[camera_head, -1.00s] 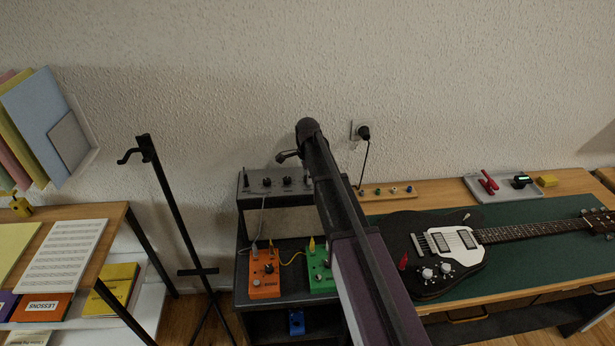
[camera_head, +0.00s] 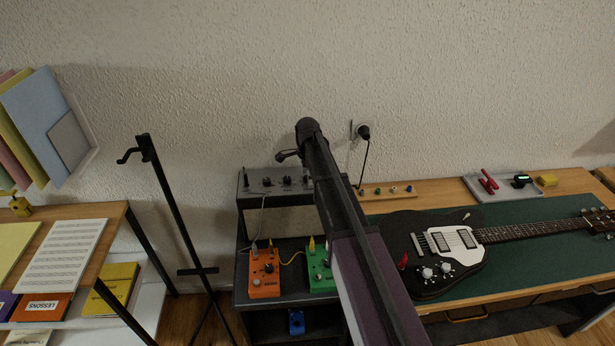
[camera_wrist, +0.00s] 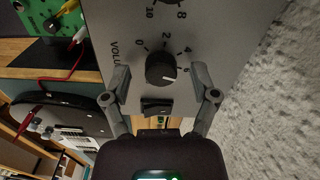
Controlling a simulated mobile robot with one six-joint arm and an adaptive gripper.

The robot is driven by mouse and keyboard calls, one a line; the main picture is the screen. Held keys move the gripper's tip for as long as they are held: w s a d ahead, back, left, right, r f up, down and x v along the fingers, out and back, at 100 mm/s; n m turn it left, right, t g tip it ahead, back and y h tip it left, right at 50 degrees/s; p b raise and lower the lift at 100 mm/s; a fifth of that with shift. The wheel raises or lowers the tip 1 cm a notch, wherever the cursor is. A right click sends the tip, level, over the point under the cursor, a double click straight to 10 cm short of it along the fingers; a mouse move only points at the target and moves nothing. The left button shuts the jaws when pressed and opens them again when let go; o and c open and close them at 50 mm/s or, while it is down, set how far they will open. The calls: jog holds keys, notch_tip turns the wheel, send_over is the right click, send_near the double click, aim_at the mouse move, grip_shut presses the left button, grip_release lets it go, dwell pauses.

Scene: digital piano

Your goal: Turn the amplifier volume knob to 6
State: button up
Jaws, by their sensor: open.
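In the wrist view the black volume knob (camera_wrist: 160,68) is on the grey panel of the amplifier (camera_wrist: 225,35), beside a partly hidden "VOLU" label. The digits 0, 2, 4 and apparently 6 run around it. Its white pointer mark faces right and slightly down, close to the apparent 6; the exact setting is hard to read. My gripper (camera_wrist: 160,77) is open, with one finger on each side of the knob and a visible gap to it. In the head view the amplifier (camera_head: 262,220) stands against the wall, its right part hidden by my arm.
A black switch (camera_wrist: 157,107) is beside the knob, between my fingers. Another knob (camera_wrist: 160,3) is at the top edge. In the head view, an orange pedal (camera_head: 264,275) and a green pedal (camera_head: 319,275) are below the amplifier. A guitar (camera_head: 435,255) lies to the right.

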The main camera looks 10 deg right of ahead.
jog(key=shift+n, duration=0.4)
